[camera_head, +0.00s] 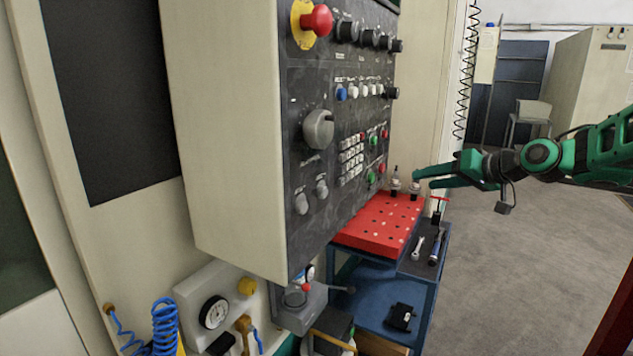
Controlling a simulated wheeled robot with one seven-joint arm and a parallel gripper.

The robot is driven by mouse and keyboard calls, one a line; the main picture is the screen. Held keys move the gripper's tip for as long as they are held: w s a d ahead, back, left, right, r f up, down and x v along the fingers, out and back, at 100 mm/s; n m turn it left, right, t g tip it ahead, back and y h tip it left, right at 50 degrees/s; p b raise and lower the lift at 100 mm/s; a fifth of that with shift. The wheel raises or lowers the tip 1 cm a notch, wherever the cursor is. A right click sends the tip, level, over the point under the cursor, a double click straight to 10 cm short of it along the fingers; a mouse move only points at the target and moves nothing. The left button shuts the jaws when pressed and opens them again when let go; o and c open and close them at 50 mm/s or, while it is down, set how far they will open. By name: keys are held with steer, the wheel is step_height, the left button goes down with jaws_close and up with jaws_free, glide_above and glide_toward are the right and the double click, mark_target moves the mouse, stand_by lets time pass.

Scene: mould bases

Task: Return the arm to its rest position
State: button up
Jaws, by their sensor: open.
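My arm comes in from the right edge. It is green and black and reaches left. My gripper (424,178) is open, with its fingers pointing left above the right back part of the red perforated block (372,232). Two small metal-and-dark tool holders (415,190) stand at the back of the block, close below and left of the fingers. I cannot tell from this view whether the fingers touch one of them. Nothing is seen held between the fingers.
A blue cart (378,290) carries the red block, a wrench (418,248) and a red-handled tool (437,210). A machine control panel (335,130) stands close on the left. A coiled black cable (466,70) hangs behind. The grey floor (530,270) at right is open.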

steer(key=s+d+f+m+g+h, duration=0.1)
steer(key=s+d+f+g+h, duration=0.25)
steer(key=s, duration=0.55)
steer(key=s+d+f+m+g+h, duration=0.15)
steer(key=s+d+f, duration=0.25)
steer(key=s+f, duration=0.4)
steer(key=s+d+f+m+g+h, duration=0.1)
steer(key=s+f+m+g, duration=0.1)
steer(key=s, duration=1.1)
steer(key=s+d+f+m+g+h, duration=0.1)
steer(key=s+d+f+m+g, duration=0.1)
steer(key=s, duration=1.2)
steer(key=shift+s+d+f+g, duration=0.3)
steer(key=shift+f+g, duration=0.25)
steer(key=shift+g, duration=0.35)
steer(key=shift+w+f, duration=0.25)
steer(key=shift+w, duration=0.4)
